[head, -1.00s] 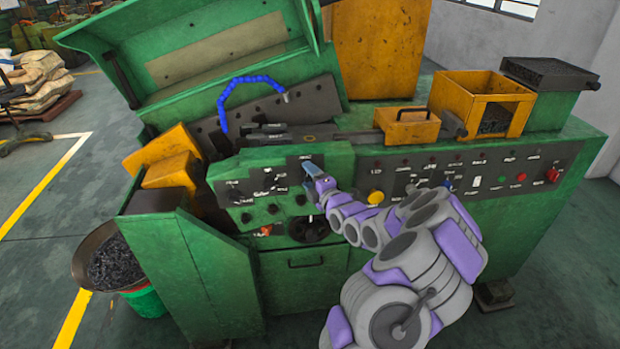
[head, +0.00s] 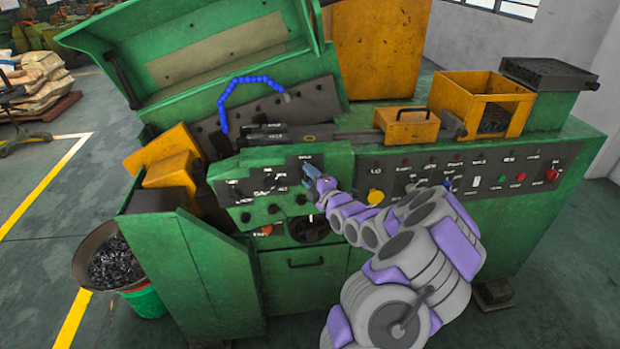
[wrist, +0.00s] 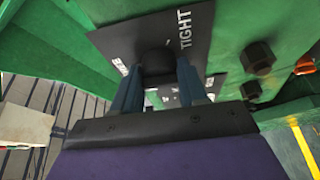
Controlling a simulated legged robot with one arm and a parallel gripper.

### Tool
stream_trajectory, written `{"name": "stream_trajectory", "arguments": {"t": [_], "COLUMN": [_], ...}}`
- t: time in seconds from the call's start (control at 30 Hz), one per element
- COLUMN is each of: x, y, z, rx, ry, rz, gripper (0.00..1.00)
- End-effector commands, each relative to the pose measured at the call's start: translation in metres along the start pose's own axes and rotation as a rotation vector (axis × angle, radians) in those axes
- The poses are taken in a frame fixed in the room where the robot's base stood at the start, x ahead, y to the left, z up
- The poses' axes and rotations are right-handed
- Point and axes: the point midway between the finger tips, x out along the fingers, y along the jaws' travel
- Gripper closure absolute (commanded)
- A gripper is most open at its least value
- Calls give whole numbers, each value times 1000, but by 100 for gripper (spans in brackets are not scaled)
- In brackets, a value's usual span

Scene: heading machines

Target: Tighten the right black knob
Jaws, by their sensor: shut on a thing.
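A round black knob (wrist: 158,62) sits on a black plate marked TIGHT (wrist: 195,28) in the wrist view. My gripper (wrist: 160,80) has one blue finger on each side of this knob and is shut on it. The fingers cover the knob's sides. In the head view my gripper (head: 309,177) is at the upper right of the green control box (head: 325,160), and the held knob is hidden behind it.
Several other dark knobs (head: 273,209) run along the box's lower front, close below my gripper. A dark handwheel (head: 310,229) is beneath them.

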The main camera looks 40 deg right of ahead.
Motion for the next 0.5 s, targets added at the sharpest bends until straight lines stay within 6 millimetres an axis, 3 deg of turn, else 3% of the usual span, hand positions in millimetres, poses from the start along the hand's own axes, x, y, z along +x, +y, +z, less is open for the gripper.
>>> {"name": "stream_trajectory", "arguments": {"t": [0.5], "x": [0], "y": [-9], "z": [0], "rx": [361], "ry": [-2], "rz": [142], "gripper": [88]}}
